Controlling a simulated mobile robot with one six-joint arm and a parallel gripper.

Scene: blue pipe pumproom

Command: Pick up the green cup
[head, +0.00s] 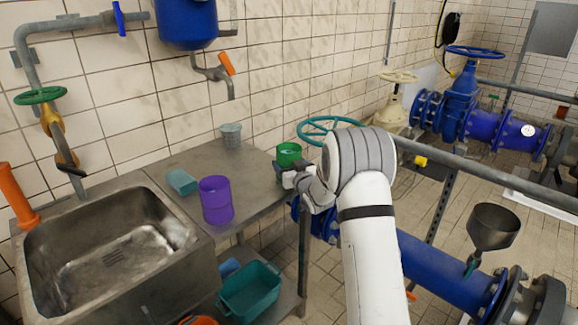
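The green cup (289,153) stands upright at the right end of the metal counter, near the tiled wall. My gripper (287,172) is at the cup's near side, close in front of its lower part. It hides the cup's base, so I cannot tell whether the fingers are around the cup or touching it. My white and grey arm reaches in from the lower right and covers the area right of the cup.
A purple cup (216,200), a teal container (182,182) and a grey-green beaker (231,135) stand on the counter (190,155). A sink (45,245) is at left. A teal bin (250,291) sits below. Blue pipes (440,272) and a rail (490,174) fill the right.

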